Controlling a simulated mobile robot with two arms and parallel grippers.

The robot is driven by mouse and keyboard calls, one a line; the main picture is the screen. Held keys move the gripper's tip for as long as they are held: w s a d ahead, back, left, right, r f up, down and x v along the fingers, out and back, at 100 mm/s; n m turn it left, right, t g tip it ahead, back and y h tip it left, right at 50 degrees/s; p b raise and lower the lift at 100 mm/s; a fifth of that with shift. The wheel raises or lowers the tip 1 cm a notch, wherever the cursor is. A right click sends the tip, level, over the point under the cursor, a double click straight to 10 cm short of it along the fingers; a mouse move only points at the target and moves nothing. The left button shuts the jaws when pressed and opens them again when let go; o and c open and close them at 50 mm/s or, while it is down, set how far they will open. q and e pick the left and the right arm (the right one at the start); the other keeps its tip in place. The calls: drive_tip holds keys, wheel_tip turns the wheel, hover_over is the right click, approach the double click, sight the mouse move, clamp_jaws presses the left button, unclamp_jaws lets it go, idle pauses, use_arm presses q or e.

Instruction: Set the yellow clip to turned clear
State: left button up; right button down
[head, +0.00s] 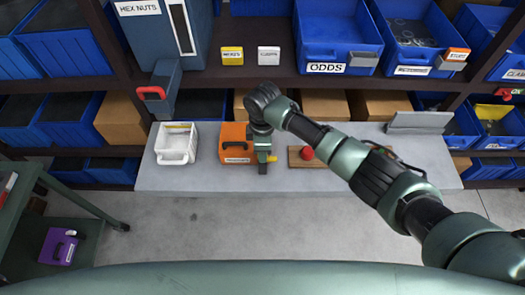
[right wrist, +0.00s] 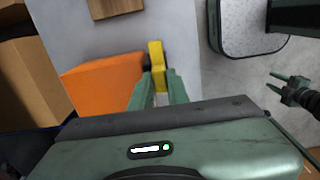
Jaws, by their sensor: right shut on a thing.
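The yellow clip (head: 271,158) sits at the right front edge of the orange case (head: 236,139) on the grey bench. In the right wrist view the clip (right wrist: 156,62) stands beside the orange case (right wrist: 103,85), its near end between my fingers. My right gripper (head: 264,155) is shut on the clip. Its fingers hide part of it, so its exact angle is hard to tell. My left gripper (right wrist: 276,82) shows small at the right of the right wrist view, with its fingers apart and empty; it is not in the head view.
A white bin (head: 176,144) stands left of the case. A wooden board (head: 295,160) with a red knob (head: 307,153) lies to the right, under my right arm. Shelves with blue bins (head: 337,45) rise behind. Bare bench (head: 209,180) lies in front of the case.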

drive_tip(key=shift+w+r, duration=0.1)
drive_tip(key=c, duration=1.4)
unclamp_jaws()
drive_tip(key=shift+o, duration=0.2)
wheel_tip(320, 180, up, 8)
drive_tip(key=shift+f+b, duration=0.15)
drive_tip(key=shift+b, duration=0.75)
